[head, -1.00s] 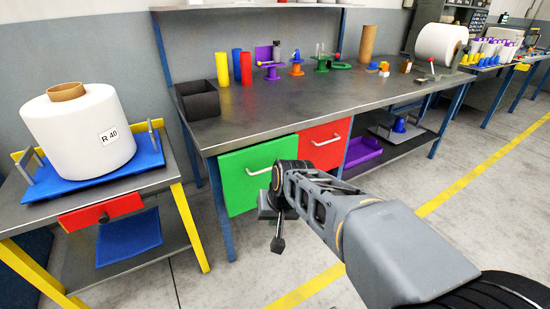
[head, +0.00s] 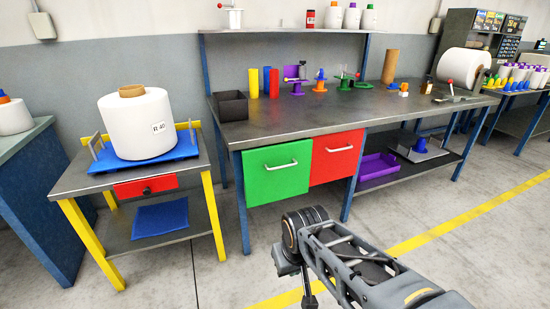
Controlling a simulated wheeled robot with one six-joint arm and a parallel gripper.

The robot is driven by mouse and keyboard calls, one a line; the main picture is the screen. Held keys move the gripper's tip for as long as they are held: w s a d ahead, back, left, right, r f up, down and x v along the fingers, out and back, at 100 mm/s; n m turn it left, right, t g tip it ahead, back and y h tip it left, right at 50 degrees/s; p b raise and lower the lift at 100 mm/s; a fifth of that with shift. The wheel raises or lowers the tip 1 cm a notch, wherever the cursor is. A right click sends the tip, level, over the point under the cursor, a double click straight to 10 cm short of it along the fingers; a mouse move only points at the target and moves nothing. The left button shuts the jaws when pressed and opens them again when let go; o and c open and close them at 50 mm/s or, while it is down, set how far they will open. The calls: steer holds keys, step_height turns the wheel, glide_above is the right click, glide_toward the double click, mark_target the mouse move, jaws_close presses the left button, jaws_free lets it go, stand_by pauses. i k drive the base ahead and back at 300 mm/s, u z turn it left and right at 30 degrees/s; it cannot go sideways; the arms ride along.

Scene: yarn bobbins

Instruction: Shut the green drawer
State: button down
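The green drawer (head: 277,180) is under the left part of the long metal workbench, with a pale bar handle (head: 281,165) across its front. My gripper (head: 308,299) is at the bottom of the head view, in front of and below the drawers, apart from the green drawer. It points down and is partly cut off by the frame edge, so its fingers cannot be made out.
The red drawer (head: 337,157) adjoins the green one on the right. A blue bench leg (head: 243,215) stands left of it. A yellow-legged table (head: 75,179) with a large white bobbin (head: 140,124) is at left. A purple tray (head: 378,167) sits on the lower shelf. Floor in front is open.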

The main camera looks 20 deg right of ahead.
mark_target(274, 173)
steer(key=u, duration=0.2)
steer(key=i, duration=1.05)
steer(key=z, duration=0.35)
